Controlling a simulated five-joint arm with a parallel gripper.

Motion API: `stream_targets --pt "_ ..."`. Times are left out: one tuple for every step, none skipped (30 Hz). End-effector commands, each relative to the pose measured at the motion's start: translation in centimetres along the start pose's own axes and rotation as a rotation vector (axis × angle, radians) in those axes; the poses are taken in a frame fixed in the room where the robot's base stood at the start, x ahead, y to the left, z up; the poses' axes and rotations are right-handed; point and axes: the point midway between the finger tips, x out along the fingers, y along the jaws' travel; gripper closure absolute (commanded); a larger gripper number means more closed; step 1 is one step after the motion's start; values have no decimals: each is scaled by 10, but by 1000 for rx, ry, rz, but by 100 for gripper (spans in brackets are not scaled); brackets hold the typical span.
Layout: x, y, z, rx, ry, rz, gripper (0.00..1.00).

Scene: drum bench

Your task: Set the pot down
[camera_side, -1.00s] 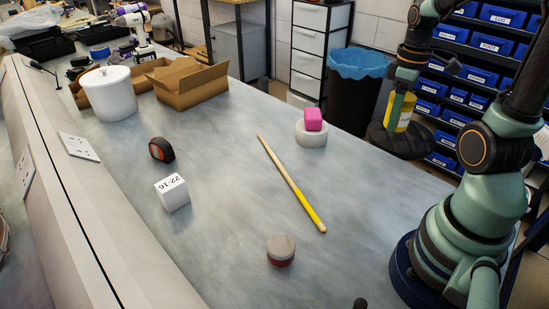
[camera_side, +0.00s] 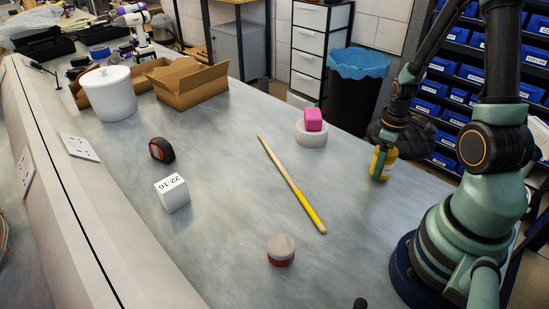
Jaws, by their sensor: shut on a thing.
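The pot (camera_side: 388,167) is a small yellow container. It is upright near the bench's right edge, in front of my arm. My gripper (camera_side: 381,160) points down and is shut on the pot, with a green finger showing across its left side. The pot's base is at or just above the bench top (camera_side: 340,185); I cannot tell whether it touches. Part of the pot is hidden by the finger.
A drumstick (camera_side: 292,185) lies left of the pot. A pink block (camera_side: 313,119) sits on a white roll (camera_side: 311,136) behind it. A red-sided round tin (camera_side: 281,251) stands nearer. Beyond the edge are a dark round thing (camera_side: 415,133) and a bin (camera_side: 356,100).

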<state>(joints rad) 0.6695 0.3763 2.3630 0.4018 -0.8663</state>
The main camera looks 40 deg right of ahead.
Motion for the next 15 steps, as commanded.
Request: stream_targets --pt "4 0 0 0 -1 -2 91" --pt "6 0 0 0 -1 -1 91" --pt "7 0 0 0 0 -1 91" --pt "7 0 0 0 0 0 91" --pt "8 0 0 0 0 1 91" --pt "7 0 0 0 1 1 91" --pt "7 0 0 0 1 1 91" --pt "7 0 0 0 1 1 91" --pt "7 0 0 0 1 1 91" --pt "7 0 0 0 1 1 91" --pt "7 0 0 0 1 1 91" --pt "8 0 0 0 0 0 91" --pt "8 0 0 0 0 0 91" --pt "9 0 0 0 0 0 91" --pt "10 0 0 0 0 0 91"
